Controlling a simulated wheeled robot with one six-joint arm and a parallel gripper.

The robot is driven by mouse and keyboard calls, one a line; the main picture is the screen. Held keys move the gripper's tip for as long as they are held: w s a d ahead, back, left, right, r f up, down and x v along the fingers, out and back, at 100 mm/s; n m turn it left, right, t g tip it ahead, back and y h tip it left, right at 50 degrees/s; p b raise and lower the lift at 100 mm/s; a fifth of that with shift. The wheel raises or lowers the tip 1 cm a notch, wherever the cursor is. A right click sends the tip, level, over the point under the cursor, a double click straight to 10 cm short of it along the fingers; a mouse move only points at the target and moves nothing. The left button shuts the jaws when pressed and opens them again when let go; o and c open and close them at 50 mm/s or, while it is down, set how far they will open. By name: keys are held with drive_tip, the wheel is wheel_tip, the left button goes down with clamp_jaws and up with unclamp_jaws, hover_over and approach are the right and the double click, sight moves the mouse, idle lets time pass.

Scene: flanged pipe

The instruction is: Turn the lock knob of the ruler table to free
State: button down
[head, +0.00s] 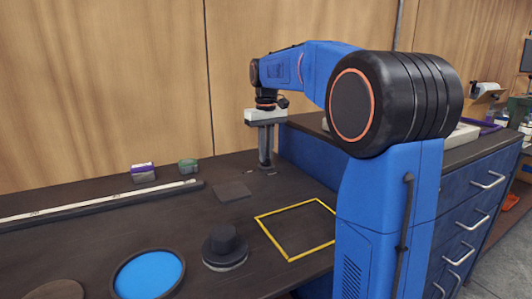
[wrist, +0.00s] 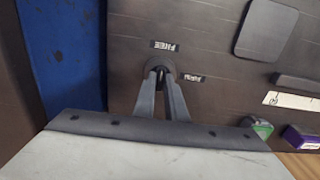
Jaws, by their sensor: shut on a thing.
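The lock knob (wrist: 160,64) is a small dark round knob on the dark table top. In the wrist view a label reading FREE (wrist: 164,46), upside down, lies just beyond it. A second small label (wrist: 195,79), too small to read surely, lies to its right. My gripper (wrist: 160,76) points down with its two fingers closed on the knob. In the head view my gripper (head: 265,167) reaches the table top near the blue cabinet side, and its fingers hide the knob. I cannot tell which label the knob points to.
A long ruler (head: 100,207) lies on a dark rail at the left. A purple-and-white block (head: 143,173) and a green item (head: 188,166) stand behind it. A flat dark square (head: 232,191), a yellow frame (head: 297,228), a black flanged piece (head: 225,247) and a blue disc (head: 148,275) lie nearer.

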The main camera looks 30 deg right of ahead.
drive_tip(key=c, duration=1.8)
unclamp_jaws()
wheel_tip(320, 180, up, 18)
drive_tip(key=shift+f, duration=0.25)
